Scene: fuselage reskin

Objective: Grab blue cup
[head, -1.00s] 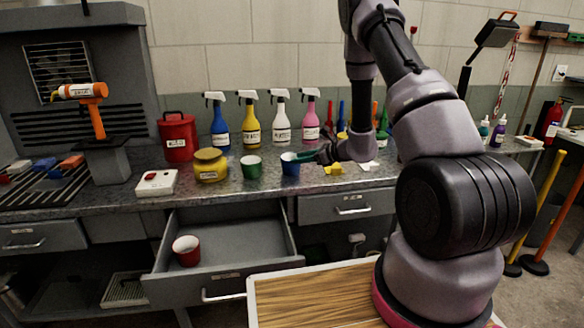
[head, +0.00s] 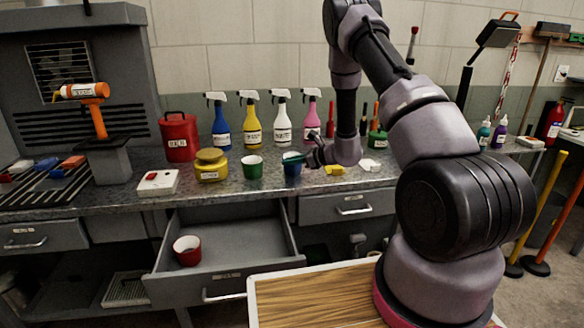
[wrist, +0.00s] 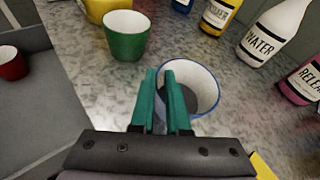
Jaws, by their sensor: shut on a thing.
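The blue cup (head: 292,169) stands at the front edge of the workbench, to the right of the green cup. In the wrist view its white inside and blue rim (wrist: 214,88) show, partly hidden behind my fingers. My gripper (head: 295,158) is at the cup's rim, reaching in from the right. In the wrist view my green fingers (wrist: 163,80) are close together at the near left side of the rim, shut on the cup's wall. I cannot tell whether the cup's base is clear of the bench.
The green cup (head: 252,167) stands close to the left, with a yellow canister (head: 211,166) beyond it. Several spray bottles (head: 252,126) line the back. An open drawer (head: 232,245) below holds a red cup (head: 187,250). Yellow and white items lie to the right.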

